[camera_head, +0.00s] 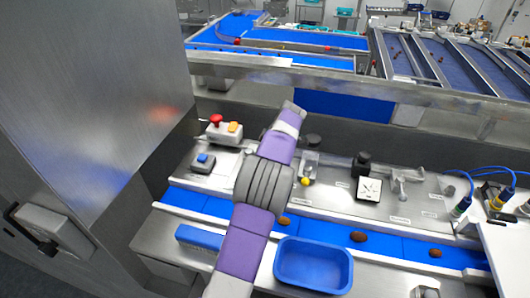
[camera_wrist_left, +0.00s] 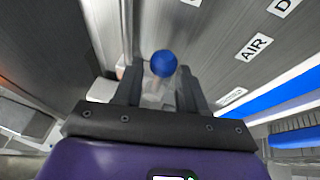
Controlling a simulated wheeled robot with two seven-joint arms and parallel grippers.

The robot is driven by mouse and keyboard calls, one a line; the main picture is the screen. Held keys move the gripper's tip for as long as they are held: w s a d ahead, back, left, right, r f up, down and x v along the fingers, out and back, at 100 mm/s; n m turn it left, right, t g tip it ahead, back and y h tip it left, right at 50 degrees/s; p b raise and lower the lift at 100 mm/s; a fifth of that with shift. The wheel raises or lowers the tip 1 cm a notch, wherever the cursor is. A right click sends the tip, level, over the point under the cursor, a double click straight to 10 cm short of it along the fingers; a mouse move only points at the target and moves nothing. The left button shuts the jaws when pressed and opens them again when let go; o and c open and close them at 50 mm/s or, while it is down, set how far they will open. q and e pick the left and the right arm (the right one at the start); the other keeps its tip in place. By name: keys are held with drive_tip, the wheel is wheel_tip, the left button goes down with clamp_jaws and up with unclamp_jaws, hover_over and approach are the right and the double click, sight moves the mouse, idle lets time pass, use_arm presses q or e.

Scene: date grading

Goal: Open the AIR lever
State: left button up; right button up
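A round blue knob (camera_wrist_left: 163,63) shows in the left wrist view, close to the AIR label (camera_wrist_left: 254,46) on the grey metal panel. I take it for the end of the AIR lever; its stem is mostly hidden. My left gripper (camera_wrist_left: 160,82) is open, with its two dark fingers on either side of the knob's line and a gap between them. I cannot tell whether either finger touches the knob. In the head view my purple left arm covers this part of the panel, and the gripper and blue knob are hidden. My right gripper is not in view.
A box with a red button (camera_head: 216,119) and a box with a blue button (camera_head: 203,160) stand left of my arm. A yellow knob (camera_head: 305,182), black knob (camera_head: 362,161) and metal valve (camera_head: 401,181) stand right. A blue tray (camera_head: 313,266) sits in front.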

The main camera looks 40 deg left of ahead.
use_arm(q)
drive_tip(key=shift+o, duration=0.8)
drive_tip(key=shift+a+r, duration=0.1)
drive_tip(key=v, duration=0.7)
drive_tip(key=shift+r, duration=0.25)
drive_tip(key=shift+f, duration=0.1)
